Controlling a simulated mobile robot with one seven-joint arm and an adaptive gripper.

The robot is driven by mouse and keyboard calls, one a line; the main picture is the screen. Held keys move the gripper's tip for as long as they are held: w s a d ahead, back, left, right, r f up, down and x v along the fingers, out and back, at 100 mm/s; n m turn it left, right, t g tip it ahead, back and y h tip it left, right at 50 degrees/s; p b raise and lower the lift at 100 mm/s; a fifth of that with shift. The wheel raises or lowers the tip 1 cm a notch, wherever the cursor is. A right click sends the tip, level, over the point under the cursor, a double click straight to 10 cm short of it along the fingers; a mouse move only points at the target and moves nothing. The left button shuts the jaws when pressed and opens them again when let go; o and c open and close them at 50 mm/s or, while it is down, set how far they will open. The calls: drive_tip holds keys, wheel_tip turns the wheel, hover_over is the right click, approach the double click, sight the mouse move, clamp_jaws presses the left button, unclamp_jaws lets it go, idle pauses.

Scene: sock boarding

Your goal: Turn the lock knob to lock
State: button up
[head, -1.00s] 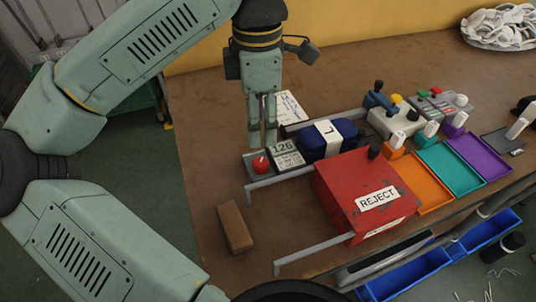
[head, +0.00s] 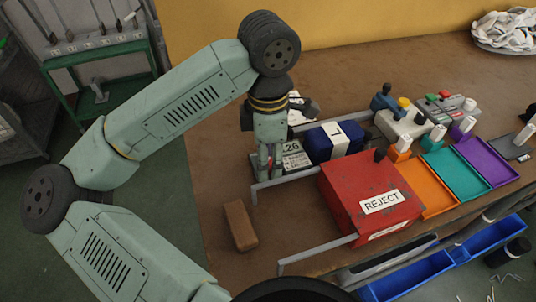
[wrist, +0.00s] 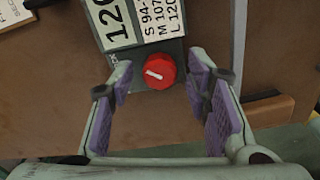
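The lock knob (wrist: 159,71) is a round red dial with a white pointer mark slanting to the upper left. It sits on a dark grey plate beside the size label (wrist: 117,20) reading 120-something in the wrist view. My gripper (wrist: 161,82) is open, with one purple-padded finger on each side of the knob and visible gaps to it. In the head view my gripper (head: 270,166) points straight down at the knob's place and mostly hides the knob.
Grey rails (head: 283,184) run near my gripper. A brown block (head: 240,225) lies at front left. Orange, teal and purple trays (head: 483,165) stand right.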

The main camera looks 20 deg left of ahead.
clamp_jaws()
drive_tip(key=shift+f+m+b, duration=0.25)
drive_tip(key=shift+m+b, duration=0.15)
drive_tip(key=shift+b, duration=0.45)
drive_tip(key=shift+r+m+b, duration=0.25)
drive_tip(key=shift+m+b, duration=0.15)
drive_tip(key=shift+b, duration=0.05)
drive_tip(key=shift+o, duration=0.6)
unclamp_jaws()
drive_tip(key=shift+r, duration=0.1)
